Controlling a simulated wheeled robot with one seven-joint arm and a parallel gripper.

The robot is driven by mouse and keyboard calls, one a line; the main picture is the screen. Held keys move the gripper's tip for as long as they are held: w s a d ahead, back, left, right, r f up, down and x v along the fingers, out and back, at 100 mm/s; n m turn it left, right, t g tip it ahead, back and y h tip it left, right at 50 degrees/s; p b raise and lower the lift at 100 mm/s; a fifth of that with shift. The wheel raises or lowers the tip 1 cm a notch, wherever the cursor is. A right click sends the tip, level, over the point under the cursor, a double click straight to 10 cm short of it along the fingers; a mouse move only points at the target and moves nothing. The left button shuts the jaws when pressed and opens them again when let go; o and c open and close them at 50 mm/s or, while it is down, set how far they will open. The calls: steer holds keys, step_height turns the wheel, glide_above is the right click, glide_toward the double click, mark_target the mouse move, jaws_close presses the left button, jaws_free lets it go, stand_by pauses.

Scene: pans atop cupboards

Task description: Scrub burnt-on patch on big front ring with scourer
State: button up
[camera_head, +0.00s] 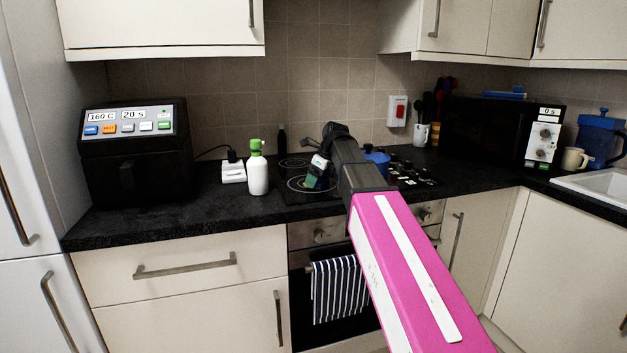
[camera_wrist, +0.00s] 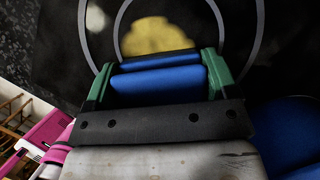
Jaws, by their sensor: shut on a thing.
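My gripper (camera_wrist: 157,80) has green fingers and is shut on the scourer, a blue block with a dark edge (camera_wrist: 156,62), over the hob. In the head view my gripper (camera_head: 318,175) is small, at the front left of the hob, and the scourer is hard to make out there. The burnt-on patch (camera_wrist: 158,35) is a yellowish-brown blot inside the inner circle of the big front ring (camera_wrist: 227,40). The patch lies just beyond the scourer in the wrist view, and the scourer hides its near edge. I cannot tell whether the scourer touches the glass.
A blue pan (camera_head: 378,160) stands on the hob right of my arm; a blue thing also shows at lower right in the wrist view (camera_wrist: 290,130). A white spray bottle with a green top (camera_head: 257,170) stands left of the hob.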

mark_target(298, 185)
steer(key=shift+w+d+f, duration=0.1)
steer(key=shift+w+d, duration=0.65)
steer(key=shift+d, duration=0.25)
steer(key=shift+s+a+r, duration=0.1)
steer(key=shift+s+a, duration=0.25)
steer(key=shift+a, duration=0.9)
steer(key=shift+s+a+r, duration=0.1)
steer(key=shift+s+a, duration=0.3)
steer(key=shift+a, duration=0.8)
steer(key=shift+s+a, duration=0.35)
steer(key=shift+a, duration=0.9)
steer(key=shift+w+d+f, duration=0.1)
steer(key=shift+w+d, duration=0.1)
steer(key=shift+d, duration=0.55)
steer(key=shift+w+d, duration=0.25)
steer(key=shift+d, duration=0.5)
steer(key=shift+w+d+f, duration=0.1)
steer(key=shift+w+d, duration=0.1)
steer(key=shift+d, duration=0.55)
steer(key=shift+w+d+r, duration=0.1)
steer(key=shift+w+d, duration=0.15)
steer(key=shift+d, duration=0.5)
steer(key=shift+w+d+r, duration=0.1)
steer(key=shift+w+d, duration=0.1)
steer(key=shift+d, duration=0.55)
steer(key=shift+w+a+f, duration=0.1)
steer(key=shift+a, duration=1.1)
steer(key=shift+w+a+f, duration=0.1)
steer(key=shift+a, duration=1.05)
